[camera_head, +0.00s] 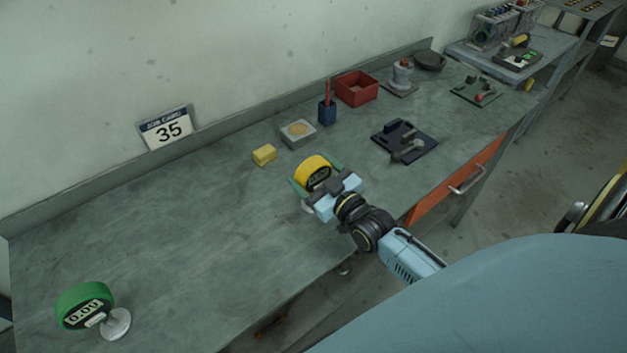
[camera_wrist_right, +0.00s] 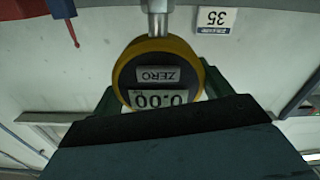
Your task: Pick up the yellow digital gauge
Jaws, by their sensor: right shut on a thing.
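The yellow digital gauge (camera_head: 313,172) is a round yellow-rimmed dial with a dark face, at the middle of the bench in the head view. In the right wrist view the gauge (camera_wrist_right: 158,75) appears upside down, with a "0.00" display, a "ZERO" label and a metal stem. My right gripper (camera_head: 318,184) is shut on the gauge, with green fingers on either side of it. Whether the gauge touches the bench is hard to tell. A green digital gauge (camera_head: 85,305) with a round metal foot stands at the bench's near left. My left gripper is not in view.
A yellow block (camera_head: 264,155), a grey box (camera_head: 298,133), a blue holder (camera_head: 326,112) and a red bin (camera_head: 356,89) stand behind the gauge. A dark fixture (camera_head: 404,141) lies to its right. The bench's left middle is clear. An orange drawer (camera_head: 455,181) is below the front edge.

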